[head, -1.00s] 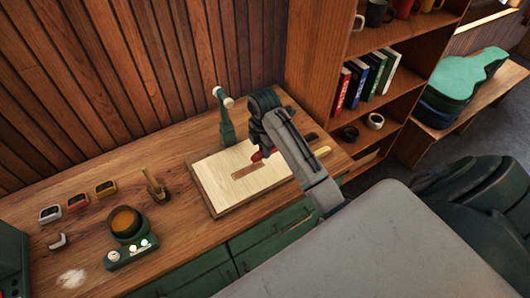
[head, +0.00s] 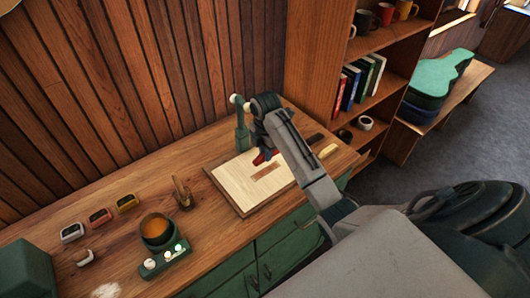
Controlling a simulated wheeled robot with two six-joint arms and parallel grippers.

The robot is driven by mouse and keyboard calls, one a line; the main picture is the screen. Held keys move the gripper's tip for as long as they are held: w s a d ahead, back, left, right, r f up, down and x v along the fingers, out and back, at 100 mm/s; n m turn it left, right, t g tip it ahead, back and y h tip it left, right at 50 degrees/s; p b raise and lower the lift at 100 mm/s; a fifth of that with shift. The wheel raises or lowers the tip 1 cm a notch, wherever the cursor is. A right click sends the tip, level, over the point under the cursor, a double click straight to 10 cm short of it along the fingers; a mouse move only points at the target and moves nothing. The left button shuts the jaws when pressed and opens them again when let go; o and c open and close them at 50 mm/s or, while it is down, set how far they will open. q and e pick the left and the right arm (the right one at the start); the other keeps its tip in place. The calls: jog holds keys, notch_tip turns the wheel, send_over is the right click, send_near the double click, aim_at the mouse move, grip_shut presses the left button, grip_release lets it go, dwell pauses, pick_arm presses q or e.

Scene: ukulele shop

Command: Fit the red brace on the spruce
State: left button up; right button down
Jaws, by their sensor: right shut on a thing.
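The spruce (head: 235,187) is a pale rectangular board lying on the wooden bench, with a brown strip (head: 267,172) on it. My right gripper (head: 260,151) is over the back part of the board, pointing down. It is shut on the red brace (head: 264,157), of which only a small red part shows below the fingers. My arm hides the rest. I cannot tell whether the brace touches the board. My left gripper is not in view.
A green upright tool (head: 242,138) stands close behind the board, near my right gripper. A dark block (head: 313,140) and a yellow block (head: 328,151) lie to the right. A green pot with orange contents (head: 157,229) stands at the left. A bookshelf (head: 315,75) rises behind right.

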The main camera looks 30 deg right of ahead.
aim_at(265, 172)
jog(key=shift+a+f, duration=0.15)
jog(key=shift+f, duration=0.9)
notch_tip(265, 172, down, 2)
jog(key=shift+f, duration=0.2)
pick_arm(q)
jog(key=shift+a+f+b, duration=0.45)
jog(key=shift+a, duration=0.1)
pick_arm(e)
jog(key=shift+f, duration=1)
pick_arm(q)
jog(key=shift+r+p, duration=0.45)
pick_arm(e)
jog(key=c, duration=1)
grip_release()
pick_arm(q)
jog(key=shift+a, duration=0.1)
pick_arm(e)
jog(key=shift+r, duration=0.1)
